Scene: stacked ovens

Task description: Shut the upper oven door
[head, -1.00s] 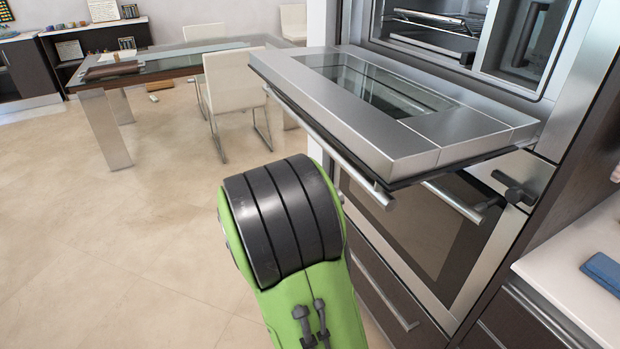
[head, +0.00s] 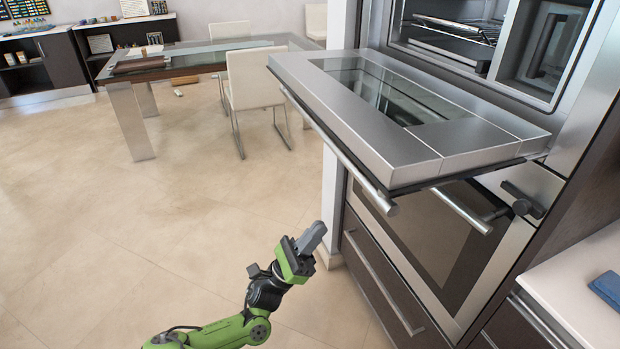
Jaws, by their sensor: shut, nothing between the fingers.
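The upper oven door (head: 455,136) is a steel frame with a glass window, swung down and lying about level in front of the upper oven opening (head: 450,42). Its bar handle (head: 345,160) runs along the front edge. My gripper (head: 314,235), grey fingers on a green arm, is shut and empty. In the picture it is below and left of the door's near corner, apart from the handle. Its exact depth from the door cannot be told.
The lower oven (head: 430,235) is shut, with its own bar handle below the upper door. A counter with a blue cloth (head: 607,288) stands at the right. A glass table (head: 190,60) and a white chair (head: 254,82) are behind. The tiled floor at left is clear.

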